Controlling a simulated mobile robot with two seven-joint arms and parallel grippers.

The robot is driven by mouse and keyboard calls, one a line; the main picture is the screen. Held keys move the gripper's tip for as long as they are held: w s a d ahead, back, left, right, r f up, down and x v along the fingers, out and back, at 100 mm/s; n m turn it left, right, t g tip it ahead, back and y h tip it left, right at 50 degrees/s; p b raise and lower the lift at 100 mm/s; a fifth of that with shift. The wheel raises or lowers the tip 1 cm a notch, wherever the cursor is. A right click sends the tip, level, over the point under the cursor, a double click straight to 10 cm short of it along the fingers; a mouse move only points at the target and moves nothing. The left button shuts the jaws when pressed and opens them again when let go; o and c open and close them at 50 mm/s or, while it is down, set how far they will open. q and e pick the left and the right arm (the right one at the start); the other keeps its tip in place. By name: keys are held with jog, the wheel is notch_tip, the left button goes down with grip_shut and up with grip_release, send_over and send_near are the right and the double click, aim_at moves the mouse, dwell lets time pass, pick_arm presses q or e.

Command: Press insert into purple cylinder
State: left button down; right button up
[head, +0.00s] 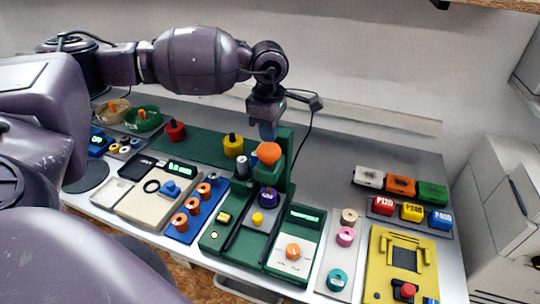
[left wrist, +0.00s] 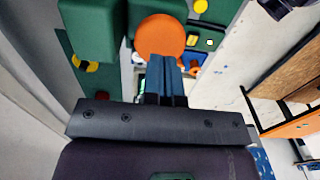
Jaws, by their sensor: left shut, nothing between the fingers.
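The purple cylinder (head: 268,198) stands on the bed of the green press (head: 277,173), under its head. An insert cannot be made out clearly, and the top of the cylinder is partly shaded by the press head. A round orange knob (head: 268,153) tops the press; it also shows in the left wrist view (left wrist: 160,34). My left gripper (head: 268,132) points down just above the knob, its blue-grey fingers shut and empty. In the left wrist view the fingertips (left wrist: 168,62) overlap the knob's edge; I cannot tell whether they touch. My right gripper is not in view.
A yellow button (head: 257,219) sits in front of the cylinder. A panel with an orange dial (head: 292,252) is to the right. Orange rings stand on a blue strip (head: 197,222) to the left. Yellow (head: 232,146) and red (head: 175,131) weights stand behind. Labelled blocks are at right.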

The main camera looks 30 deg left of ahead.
aim_at(269, 147)
pick_arm(q)
jog(key=shift+f, duration=0.3)
jog(key=shift+f+b, duration=0.65)
jog(key=shift+f, duration=0.2)
jog(key=shift+f+b, duration=0.65)
jog(key=shift+f, duration=0.35)
jog(key=shift+f+b, duration=0.1)
jog(key=shift+b, duration=0.2)
